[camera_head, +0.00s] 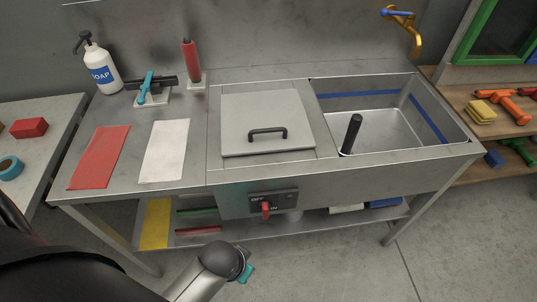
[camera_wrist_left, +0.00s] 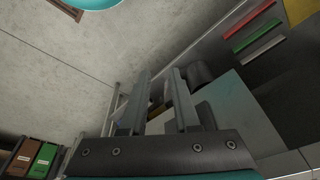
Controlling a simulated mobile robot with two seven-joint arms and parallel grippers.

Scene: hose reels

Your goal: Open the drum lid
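The drum lid (camera_head: 264,115) is a flat, light grey square panel set in the steel counter, left of the sink. It lies shut, with a black bar handle (camera_head: 267,133) near its front edge. My left gripper (camera_wrist_left: 160,72) shows in the left wrist view with its two fingers apart and nothing between them. In the head view my left arm is low in front of the counter, well below the lid; its fingers cannot be made out there. My right gripper is in neither view.
The sink (camera_head: 375,115) with an upright black rod (camera_head: 351,134) is right of the lid. A red-handled switch (camera_head: 266,208) is on the front panel. Left are red (camera_head: 99,157) and white (camera_head: 164,151) cloths, a soap bottle (camera_head: 99,66) and a red-handled tool (camera_head: 190,62).

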